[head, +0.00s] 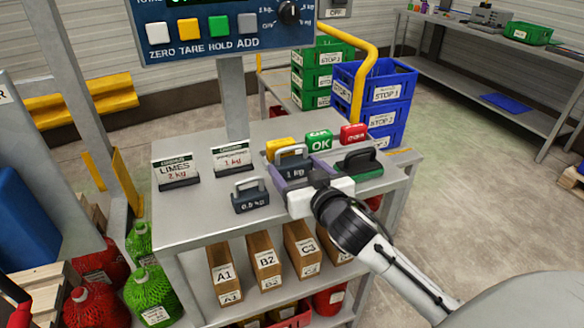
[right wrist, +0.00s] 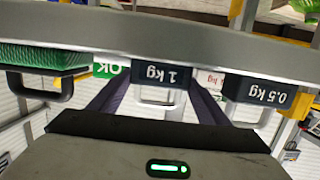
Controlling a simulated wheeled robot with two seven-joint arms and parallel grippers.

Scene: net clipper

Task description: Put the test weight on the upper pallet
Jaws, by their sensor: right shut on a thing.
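The dark 1 kg test weight (head: 294,172) with a grey handle is on the grey table (head: 200,222). My right gripper (head: 300,182) is shut on it, with the fingers on either side of its handle. In the right wrist view the 1 kg weight (right wrist: 155,78) shows upside down between the fingers (right wrist: 152,100). It looks level with its neighbours; I cannot tell of any gap beneath it. Wooden slats, perhaps a pallet (head: 42,296), show at the lower left; which one is upper is unclear. My left gripper is out of view.
Yellow, green OK (head: 319,141) and red blocks stand behind. Two cards (head: 232,158) and a scale panel (head: 222,28) are beyond. The table's left front is clear.

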